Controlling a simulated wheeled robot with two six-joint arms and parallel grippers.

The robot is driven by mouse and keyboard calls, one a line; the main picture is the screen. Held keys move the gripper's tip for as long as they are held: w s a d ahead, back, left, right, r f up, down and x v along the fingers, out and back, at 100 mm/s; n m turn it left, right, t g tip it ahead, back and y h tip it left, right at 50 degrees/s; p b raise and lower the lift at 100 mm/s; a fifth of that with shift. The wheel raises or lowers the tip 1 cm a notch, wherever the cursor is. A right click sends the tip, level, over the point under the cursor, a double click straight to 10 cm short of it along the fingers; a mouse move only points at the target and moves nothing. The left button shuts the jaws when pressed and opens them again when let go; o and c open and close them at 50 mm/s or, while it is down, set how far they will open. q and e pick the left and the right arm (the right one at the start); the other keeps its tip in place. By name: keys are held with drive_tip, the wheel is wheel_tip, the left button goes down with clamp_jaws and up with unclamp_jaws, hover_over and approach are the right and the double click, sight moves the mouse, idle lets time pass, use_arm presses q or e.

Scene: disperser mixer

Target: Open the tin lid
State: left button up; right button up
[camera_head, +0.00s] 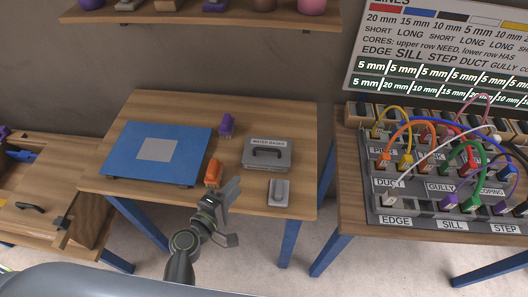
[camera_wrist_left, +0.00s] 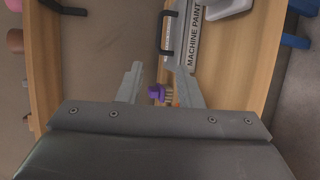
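In the left wrist view the grey tin (camera_wrist_left: 190,55) shows at the top, with "MACHINE PAINT" lettering and the handle (camera_wrist_left: 168,32). My left gripper (camera_head: 232,212) is open and empty, at the table's front edge, left of and nearer than the tin, not touching it. In the left wrist view its fingers (camera_wrist_left: 158,70) are spread apart. My right gripper is out of view.
An orange brush (camera_head: 212,173) stands close behind my left gripper; a purple brush (camera_head: 226,125) is farther back. A small light-grey item (camera_head: 279,192) lies before the tin. A blue board (camera_head: 135,143) covers the table's left. A cable panel (camera_head: 450,175) stands on the right table.

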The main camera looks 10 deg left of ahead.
sight(264, 160)
use_arm(q)
drive_tip(key=x, duration=1.7)
drive_tip(key=shift+p, duration=0.35)
clamp_jaws()
